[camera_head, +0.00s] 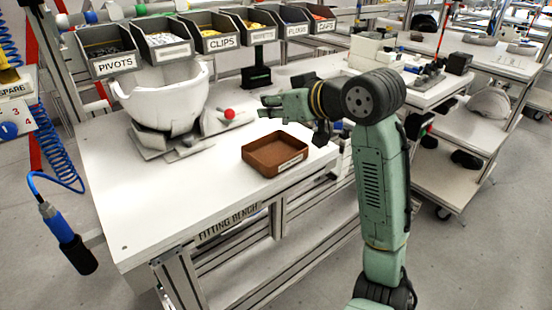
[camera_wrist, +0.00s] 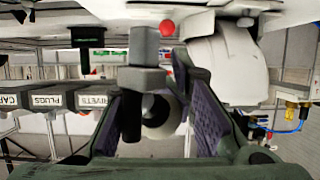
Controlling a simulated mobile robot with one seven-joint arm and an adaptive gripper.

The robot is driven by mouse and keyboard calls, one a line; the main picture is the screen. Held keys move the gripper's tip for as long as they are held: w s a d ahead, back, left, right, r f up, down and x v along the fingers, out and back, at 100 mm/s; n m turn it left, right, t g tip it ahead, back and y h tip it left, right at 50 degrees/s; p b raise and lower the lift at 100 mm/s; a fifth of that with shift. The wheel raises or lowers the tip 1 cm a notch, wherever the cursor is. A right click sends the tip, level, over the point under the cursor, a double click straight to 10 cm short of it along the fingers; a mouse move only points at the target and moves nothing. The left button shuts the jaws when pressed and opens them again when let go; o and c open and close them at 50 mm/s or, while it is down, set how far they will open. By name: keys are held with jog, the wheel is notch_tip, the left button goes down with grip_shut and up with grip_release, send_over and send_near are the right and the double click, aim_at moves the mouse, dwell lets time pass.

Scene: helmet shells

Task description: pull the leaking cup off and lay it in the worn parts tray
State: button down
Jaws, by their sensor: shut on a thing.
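My gripper (camera_head: 268,103) reaches left over the back of the bench in the head view, right of the red ball knob (camera_head: 229,113). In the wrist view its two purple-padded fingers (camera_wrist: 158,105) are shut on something. Between them show a pale round piece with a dark centre (camera_wrist: 160,119), probably the leaking cup, and a dark cylinder (camera_wrist: 131,116) under a grey block (camera_wrist: 141,78). Exactly where the pads touch is unclear, and the cup is hidden in the head view. The worn parts tray (camera_head: 270,171), brown and labelled, sits empty near the bench's front right edge.
A white helmet shell (camera_head: 163,100) stands on a fixture at the bench's left. Labelled bins (camera_head: 193,49) hang along the back, with a black stand (camera_head: 256,76) below them. The front left of the fitting bench (camera_head: 160,210) is clear.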

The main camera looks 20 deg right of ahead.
notch_tip(320, 180, down, 3)
jog(key=shift+f+b, duration=0.2)
jog(key=shift+b, duration=0.85)
jog(key=c, duration=1.2)
grip_release()
jog(key=v, duration=1.2)
